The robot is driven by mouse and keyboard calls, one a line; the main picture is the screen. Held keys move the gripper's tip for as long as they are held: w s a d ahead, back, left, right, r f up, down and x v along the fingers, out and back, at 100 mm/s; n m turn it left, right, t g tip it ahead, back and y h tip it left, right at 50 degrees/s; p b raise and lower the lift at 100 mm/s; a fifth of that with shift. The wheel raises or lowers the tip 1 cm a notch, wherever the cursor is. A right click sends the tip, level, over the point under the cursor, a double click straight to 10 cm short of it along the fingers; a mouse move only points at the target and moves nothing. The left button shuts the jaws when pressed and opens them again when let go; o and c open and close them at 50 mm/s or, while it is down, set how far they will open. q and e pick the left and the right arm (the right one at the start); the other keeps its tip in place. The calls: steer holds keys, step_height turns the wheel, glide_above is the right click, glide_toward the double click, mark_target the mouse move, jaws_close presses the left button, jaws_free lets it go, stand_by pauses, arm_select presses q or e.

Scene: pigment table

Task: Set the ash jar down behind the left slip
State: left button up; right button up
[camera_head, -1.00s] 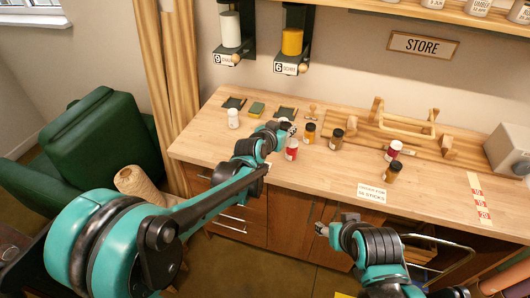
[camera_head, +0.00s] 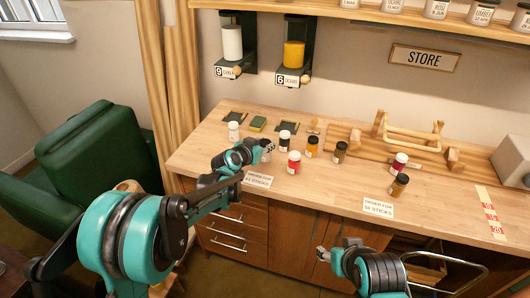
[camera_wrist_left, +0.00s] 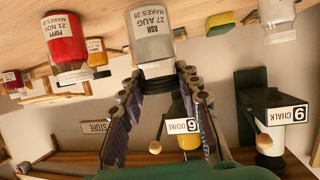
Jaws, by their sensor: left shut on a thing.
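My left gripper (camera_head: 266,147) is just behind the left slip (camera_head: 258,180), a white card at the front of the table. In the left wrist view the left gripper's fingers (camera_wrist_left: 154,88) are closed around the dark lid of the grey ash jar (camera_wrist_left: 152,35). In the head view the gripper mostly hides this jar, so I cannot tell whether its base touches the table. The right slip (camera_head: 378,207) lies further right on the front edge. My right gripper (camera_head: 323,254) is low in front of the cabinet; its jaws are too small to judge.
A red poppy jar (camera_head: 294,163) stands right of the left gripper, and a dark-lidded pale jar (camera_head: 284,141) stands behind it. Yellow (camera_head: 311,147) and brown (camera_head: 340,153) jars stand further right. A white jar (camera_head: 233,131) and a sponge (camera_head: 258,124) are at the left rear.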

arm_select(q)
steer(key=shift+f+b, duration=0.4)
steer(key=shift+f, duration=0.9)
jaws_close()
steer(key=shift+f, duration=0.2)
steer(key=o, duration=1.2)
jaws_free()
steer(key=shift+o, duration=0.2)
steer(key=shift+r, duration=0.1)
